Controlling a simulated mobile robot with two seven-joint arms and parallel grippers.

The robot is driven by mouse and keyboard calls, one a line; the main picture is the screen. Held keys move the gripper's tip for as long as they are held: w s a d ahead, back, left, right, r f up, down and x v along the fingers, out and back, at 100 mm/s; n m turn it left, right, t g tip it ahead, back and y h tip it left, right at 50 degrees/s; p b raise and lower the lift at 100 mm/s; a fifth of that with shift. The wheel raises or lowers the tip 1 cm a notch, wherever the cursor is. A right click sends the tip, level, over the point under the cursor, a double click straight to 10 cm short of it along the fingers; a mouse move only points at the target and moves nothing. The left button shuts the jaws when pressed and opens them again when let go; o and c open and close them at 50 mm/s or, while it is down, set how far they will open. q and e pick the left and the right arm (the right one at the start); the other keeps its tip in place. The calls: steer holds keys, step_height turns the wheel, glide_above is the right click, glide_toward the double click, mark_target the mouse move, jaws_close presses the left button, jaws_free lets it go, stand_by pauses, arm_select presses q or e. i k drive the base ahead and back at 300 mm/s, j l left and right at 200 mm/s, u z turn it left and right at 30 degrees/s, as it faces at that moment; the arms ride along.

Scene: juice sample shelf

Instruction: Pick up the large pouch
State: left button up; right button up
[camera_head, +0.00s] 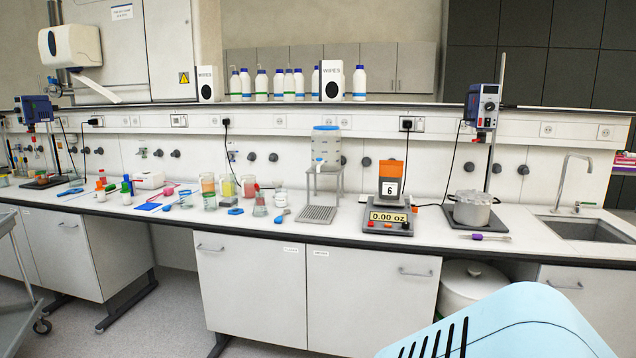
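I cannot make out any thing as the large pouch in the head view. Neither of my grippers shows in this view. On the long white lab bench (340,222), an orange and dark block (392,170) with a "6" label stands at the scale (388,220), whose display reads 0.00 oz. Several small containers with coloured contents stand left of the middle, among them a yellow one (228,187) and a pink one (249,187). They are too small to tell in detail.
A light blue slotted shape (505,325), perhaps a chair back, fills the near lower right. A clear dispenser (326,145) stands on a raised stand. A metal pot (471,209) and a sink (588,228) are at right. A grey cart (12,270) edges in at left.

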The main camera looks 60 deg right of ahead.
mark_target(391, 175)
steer(key=l+z, duration=0.1)
steer(key=z, duration=3.1)
steer(key=i+j+z, duration=0.25)
steer(key=j+z, duration=0.5)
steer(key=i+j+z, duration=0.1)
steer(key=j, duration=0.35)
steer(key=i+j+z, duration=0.15)
steer(key=j, duration=0.35)
